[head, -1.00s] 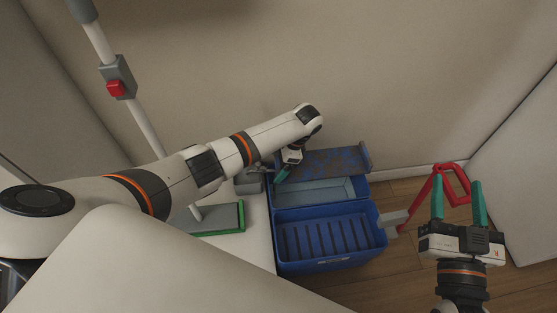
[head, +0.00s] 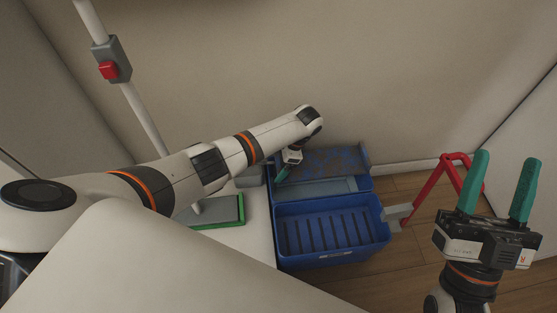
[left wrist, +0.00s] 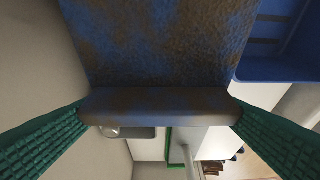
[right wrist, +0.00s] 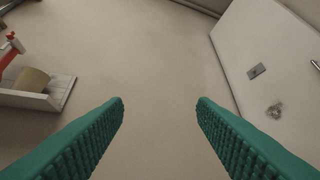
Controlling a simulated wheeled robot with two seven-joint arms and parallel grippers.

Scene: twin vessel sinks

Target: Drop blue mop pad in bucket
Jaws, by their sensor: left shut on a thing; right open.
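The blue mop pad (head: 335,160) is stained brown. My left gripper (head: 283,172) is shut on one edge of it, and the pad also fills the upper middle of the left wrist view (left wrist: 160,45). The blue bucket (head: 330,262) stands on the floor with a ribbed near compartment and a lighter far one. In the head view the pad overlaps the far part of the bucket; whether they touch is unclear. My right gripper (head: 503,180) is open and empty, right of the bucket; its spread fingers show in the right wrist view (right wrist: 160,102).
A red handle (head: 447,178) and grey bracket (head: 397,213) are at the bucket's right side. A mop with white pole (head: 145,118) and green-edged base (head: 222,210) stands left of the bucket. Walls close in behind and at right. Wood floor (head: 400,255) is clear in front right.

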